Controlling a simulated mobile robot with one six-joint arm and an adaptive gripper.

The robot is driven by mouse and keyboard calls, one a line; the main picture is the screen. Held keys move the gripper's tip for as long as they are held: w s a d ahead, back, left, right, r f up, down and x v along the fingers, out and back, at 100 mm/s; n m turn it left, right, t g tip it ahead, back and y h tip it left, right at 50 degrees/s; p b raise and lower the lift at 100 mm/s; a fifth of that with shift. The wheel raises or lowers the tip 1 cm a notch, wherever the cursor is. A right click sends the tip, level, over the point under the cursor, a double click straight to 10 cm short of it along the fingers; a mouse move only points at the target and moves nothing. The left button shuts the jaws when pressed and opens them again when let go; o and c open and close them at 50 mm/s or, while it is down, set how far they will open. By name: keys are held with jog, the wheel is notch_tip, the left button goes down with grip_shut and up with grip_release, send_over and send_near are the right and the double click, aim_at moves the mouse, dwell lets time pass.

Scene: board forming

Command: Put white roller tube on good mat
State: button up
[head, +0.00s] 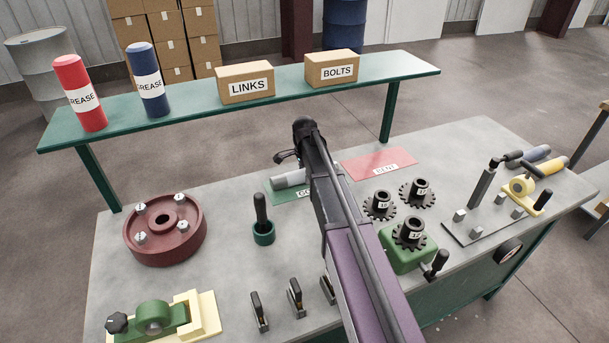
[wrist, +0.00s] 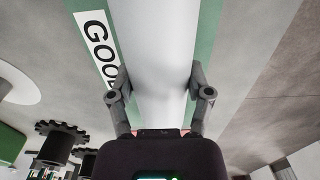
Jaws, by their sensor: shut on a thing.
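The white roller tube (head: 289,179) lies level over the green good mat (head: 284,197) in the head view. My arm hides its right part and much of the mat. In the wrist view the tube (wrist: 158,45) runs between the two fingers of my gripper (wrist: 158,85), which is shut on it. The good mat (wrist: 207,45) shows on both sides of the tube there, with its "GOOD" label to the left. I cannot tell whether the tube touches the mat or hangs just above it.
A red mat (head: 375,160) lies bare to the right of my arm. Dark gears (head: 380,206) stand nearer, and a green cup with a dark handle (head: 263,232) stands left. A red round flange (head: 165,229) is farther left. A raised green shelf (head: 205,107) runs behind.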

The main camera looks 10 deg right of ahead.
jog(key=shift+f+b, duration=0.3)
jog(key=o, duration=1.3)
jog(key=shift+o, duration=0.2)
jog(key=shift+r, duration=0.2)
notch_tip(320, 180, up, 8)
jog(key=p, duration=0.8)
jog(key=shift+r+p, duration=0.15)
jog(key=shift+p, duration=0.2)
jog(key=shift+d, duration=0.1)
jog(key=s+n, duration=1.5)
jog(key=s, duration=1.1)
jog(key=shift+n, duration=0.4)
jog(key=shift+s, duration=0.1)
